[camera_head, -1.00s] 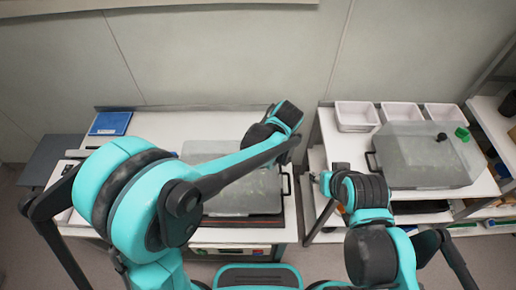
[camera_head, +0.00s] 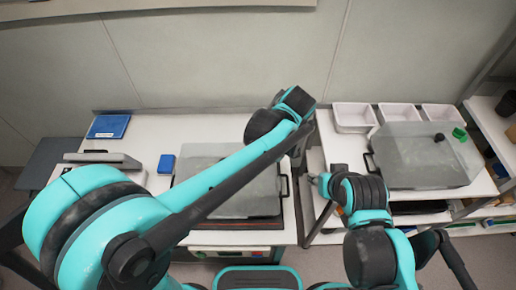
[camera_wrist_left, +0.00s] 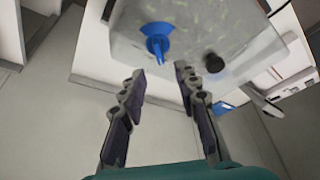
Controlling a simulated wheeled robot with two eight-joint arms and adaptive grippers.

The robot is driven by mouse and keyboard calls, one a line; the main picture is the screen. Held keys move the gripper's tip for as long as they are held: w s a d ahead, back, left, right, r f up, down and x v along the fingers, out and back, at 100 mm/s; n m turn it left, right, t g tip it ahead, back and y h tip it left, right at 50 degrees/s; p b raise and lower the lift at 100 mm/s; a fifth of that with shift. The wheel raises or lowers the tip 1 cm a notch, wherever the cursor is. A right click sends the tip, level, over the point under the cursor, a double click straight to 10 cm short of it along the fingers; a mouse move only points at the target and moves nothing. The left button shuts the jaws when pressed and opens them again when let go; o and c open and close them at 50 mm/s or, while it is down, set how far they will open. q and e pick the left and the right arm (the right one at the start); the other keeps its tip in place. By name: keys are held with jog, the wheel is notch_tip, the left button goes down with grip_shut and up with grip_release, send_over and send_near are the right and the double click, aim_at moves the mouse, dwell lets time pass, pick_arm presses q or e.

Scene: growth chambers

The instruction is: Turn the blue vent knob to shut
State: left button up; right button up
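The blue vent knob (camera_wrist_left: 157,42) shows in the left wrist view on a face of a pale translucent chamber (camera_wrist_left: 190,22), with a round blue base and a fin pointing toward my gripper. My left gripper (camera_wrist_left: 158,78) is open and empty, with the knob ahead between the lines of its fingers and apart from them. In the head view the left chamber (camera_head: 205,152) is partly covered by my left arm, and the blue knob is hidden.
A black knob (camera_wrist_left: 213,62) sits beside the blue one. The right chamber (camera_head: 420,160) carries a green knob (camera_head: 460,134) and a black knob (camera_head: 439,138). White bins (camera_head: 355,117) stand behind it. A blue box (camera_head: 166,163) and a blue clipboard (camera_head: 109,126) lie on the left table.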

pick_arm(q)
jog(key=v, duration=0.5)
dwell(0.4)
